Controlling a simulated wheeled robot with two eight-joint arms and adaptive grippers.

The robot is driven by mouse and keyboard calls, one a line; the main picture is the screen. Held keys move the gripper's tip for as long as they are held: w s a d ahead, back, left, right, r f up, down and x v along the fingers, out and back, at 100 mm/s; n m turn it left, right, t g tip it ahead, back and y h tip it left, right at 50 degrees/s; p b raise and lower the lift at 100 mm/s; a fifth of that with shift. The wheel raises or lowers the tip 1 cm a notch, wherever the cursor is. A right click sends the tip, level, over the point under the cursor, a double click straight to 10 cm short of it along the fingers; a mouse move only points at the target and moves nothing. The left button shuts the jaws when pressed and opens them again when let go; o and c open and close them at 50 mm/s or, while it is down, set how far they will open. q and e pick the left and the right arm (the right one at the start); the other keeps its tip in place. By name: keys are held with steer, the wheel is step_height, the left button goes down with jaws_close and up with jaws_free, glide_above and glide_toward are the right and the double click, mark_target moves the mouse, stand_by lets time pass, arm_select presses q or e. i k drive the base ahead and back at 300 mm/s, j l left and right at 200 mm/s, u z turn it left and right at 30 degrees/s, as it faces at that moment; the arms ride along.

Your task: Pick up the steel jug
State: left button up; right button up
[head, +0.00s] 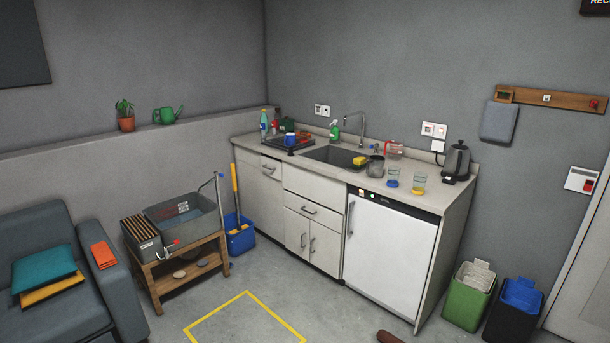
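A grey metallic jug (376,166), which looks like the steel jug, stands on the kitchen counter (350,173) just right of the sink (332,155). It is small in the head view, and its handle is hard to make out. A yellow sponge (360,161) is close to its left. A clear jug with red on it (394,151) stands behind it to the right. Neither of my grippers shows in the head view.
Two glasses, one with a blue base (393,178) and one with a yellow base (419,183), stand right of the jug. A dark kettle (457,161) is farther right. A white fridge (388,255) is below. The floor ahead is mostly clear, with a yellow outline (215,315).

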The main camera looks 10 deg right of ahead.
mark_target(376, 163)
steer(key=i+z, duration=0.15)
steer(key=i, duration=1.05)
steer(key=i+z, duration=0.15)
steer(key=i, duration=1.1)
